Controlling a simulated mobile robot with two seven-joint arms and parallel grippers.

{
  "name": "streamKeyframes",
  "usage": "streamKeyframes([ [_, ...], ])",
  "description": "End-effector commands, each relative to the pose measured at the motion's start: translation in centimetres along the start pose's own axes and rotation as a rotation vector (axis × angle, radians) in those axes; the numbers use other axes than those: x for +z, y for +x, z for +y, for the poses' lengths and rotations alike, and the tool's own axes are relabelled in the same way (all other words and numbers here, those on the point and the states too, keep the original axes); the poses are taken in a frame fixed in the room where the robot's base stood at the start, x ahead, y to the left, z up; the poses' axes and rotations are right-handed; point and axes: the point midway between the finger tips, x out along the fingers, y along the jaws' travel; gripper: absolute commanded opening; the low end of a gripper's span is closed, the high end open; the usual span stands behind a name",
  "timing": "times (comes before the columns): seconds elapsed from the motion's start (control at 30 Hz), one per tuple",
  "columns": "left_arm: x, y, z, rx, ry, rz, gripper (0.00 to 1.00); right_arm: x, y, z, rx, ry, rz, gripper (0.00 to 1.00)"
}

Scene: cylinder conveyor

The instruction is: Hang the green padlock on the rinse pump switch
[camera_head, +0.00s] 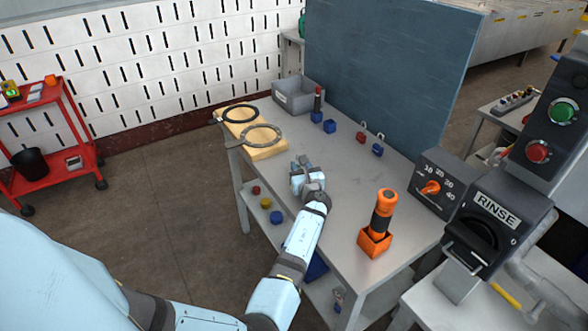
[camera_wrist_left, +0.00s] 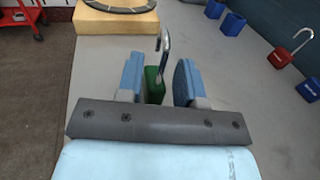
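The green padlock (camera_wrist_left: 153,86) stands on the grey table with its silver shackle upward, between the fingers of my left gripper (camera_wrist_left: 158,78). Its body is close to the left-hand finger, and a gap shows to the right-hand finger, so the gripper looks open around it. In the head view my left gripper (camera_head: 308,178) is low over the table's middle and hides the padlock. The rinse pump switch (camera_head: 478,236) is a dark box with a RINSE label and a black rotary handle, at the right, well away from the gripper. My right gripper is not in view.
A red padlock (camera_head: 361,137) and a blue padlock (camera_head: 378,150) stand farther back. Blue holders (camera_head: 330,126) and a grey bin (camera_head: 298,96) are behind. An orange flashlight (camera_head: 382,214) in its holder and a dial box (camera_head: 440,184) stand between gripper and switch.

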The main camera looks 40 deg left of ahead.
Motion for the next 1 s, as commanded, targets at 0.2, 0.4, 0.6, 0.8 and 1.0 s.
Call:
streamKeyframes([
  [0.2,0.01,-0.10,-0.14,0.000,0.000,0.000,0.34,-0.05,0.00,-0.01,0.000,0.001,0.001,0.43],
  [0.4,0.01,-0.09,-0.13,0.000,0.000,0.000,0.18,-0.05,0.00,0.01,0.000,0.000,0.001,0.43],
  [0.6,0.00,-0.08,-0.12,0.000,0.000,0.000,0.00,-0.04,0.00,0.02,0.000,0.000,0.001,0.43],
  [0.8,0.02,-0.08,-0.12,0.000,0.000,0.000,0.00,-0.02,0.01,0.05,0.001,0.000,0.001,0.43],
  [1.0,0.52,0.11,-0.01,0.000,0.000,0.000,0.00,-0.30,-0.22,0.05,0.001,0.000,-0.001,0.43],
])
